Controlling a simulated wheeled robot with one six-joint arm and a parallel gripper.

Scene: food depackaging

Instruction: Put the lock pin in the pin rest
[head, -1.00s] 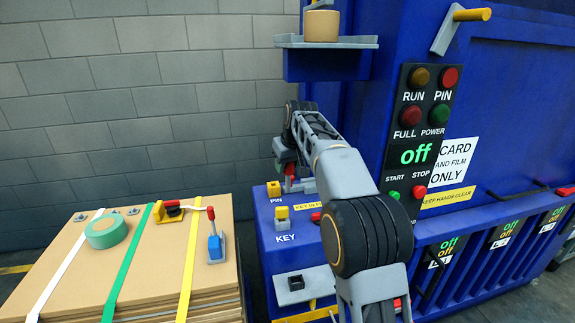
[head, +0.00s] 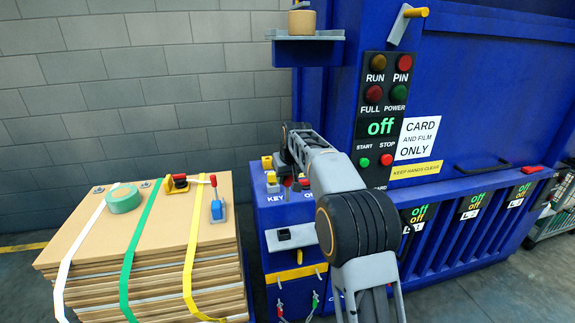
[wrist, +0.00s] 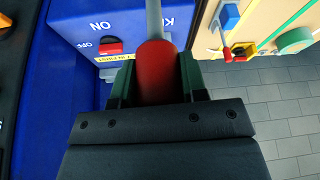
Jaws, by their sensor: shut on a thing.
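My gripper (wrist: 158,85) is shut on the lock pin (wrist: 157,75), around its red handle. The pin's grey shaft points away from the wrist camera, towards the blue cabinet top marked KEY and ON; its tip is out of that view. In the head view my gripper (head: 290,180) is over the cabinet top, largely hidden behind my arm, with a little red showing. A grey bracket (head: 302,240) with a dark block juts from the cabinet's front; I cannot tell whether this is the pin rest.
Blue cabinet (head: 264,225) stands beside the big blue machine (head: 480,80). A yellow-topped key switch (head: 272,178) is close to my gripper. A strapped board stack (head: 105,235) at left bears green tape (head: 124,199) and hand tools.

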